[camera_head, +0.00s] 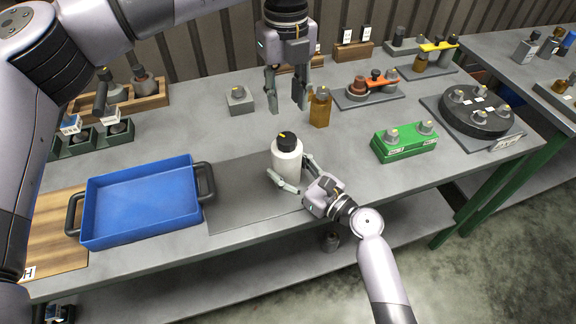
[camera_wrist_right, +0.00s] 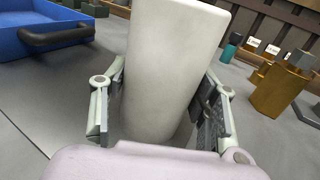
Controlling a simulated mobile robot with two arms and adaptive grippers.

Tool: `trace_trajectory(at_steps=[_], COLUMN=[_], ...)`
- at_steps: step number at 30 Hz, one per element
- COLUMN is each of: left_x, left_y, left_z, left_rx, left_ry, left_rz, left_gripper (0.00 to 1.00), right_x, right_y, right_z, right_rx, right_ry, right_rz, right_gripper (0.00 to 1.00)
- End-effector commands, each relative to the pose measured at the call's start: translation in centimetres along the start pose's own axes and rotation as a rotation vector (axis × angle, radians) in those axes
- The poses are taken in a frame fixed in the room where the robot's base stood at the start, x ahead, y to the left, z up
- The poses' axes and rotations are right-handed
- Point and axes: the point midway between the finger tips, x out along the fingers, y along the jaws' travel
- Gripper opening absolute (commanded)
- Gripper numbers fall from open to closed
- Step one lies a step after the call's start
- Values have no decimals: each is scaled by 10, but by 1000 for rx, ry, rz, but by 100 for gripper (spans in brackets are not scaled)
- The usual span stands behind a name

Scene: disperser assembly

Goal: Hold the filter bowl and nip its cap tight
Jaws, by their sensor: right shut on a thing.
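The filter bowl, a white cylinder (camera_head: 287,164), stands upright on the dark grey mat right of the blue tray. Its black cap (camera_head: 287,141) with a yellow mark sits on top. My right gripper (camera_head: 292,174) is shut around the bowl's lower body from the front right.
An amber bottle (camera_head: 320,107) stands just right of my left gripper. A small grey block (camera_head: 239,99) stands behind the bowl. A blue tray (camera_head: 142,201) lies left, a green block (camera_head: 404,143) right. The grey mat (camera_head: 238,192) is bare beside the bowl.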

Motion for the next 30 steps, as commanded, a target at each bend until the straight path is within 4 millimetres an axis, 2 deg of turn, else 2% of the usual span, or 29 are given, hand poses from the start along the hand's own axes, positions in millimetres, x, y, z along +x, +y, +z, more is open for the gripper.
trace_trajectory(at_steps=[3,8,13,21,26,30], left_x=[0,-2,-10,-22,-22,-6], left_y=[0,0,1,3,4,4], left_z=[0,0,-1,-3,-4,-4], left_rx=[0,47,281,682,780,792], left_ry=[0,0,0,0,1,3], left_rz=[0,0,-1,-1,0,1], left_gripper=[33,44,55,55,55,55], right_x=[0,0,0,0,0,0], right_y=[0,0,0,-1,-1,-1], right_z=[0,0,0,0,0,0], right_rx=[-2,-2,-2,-3,-2,-2], right_ry=[0,0,0,0,0,0], right_rz=[-1,-1,-1,-1,-1,-1], right_gripper=[8,8,8,8,8,8])
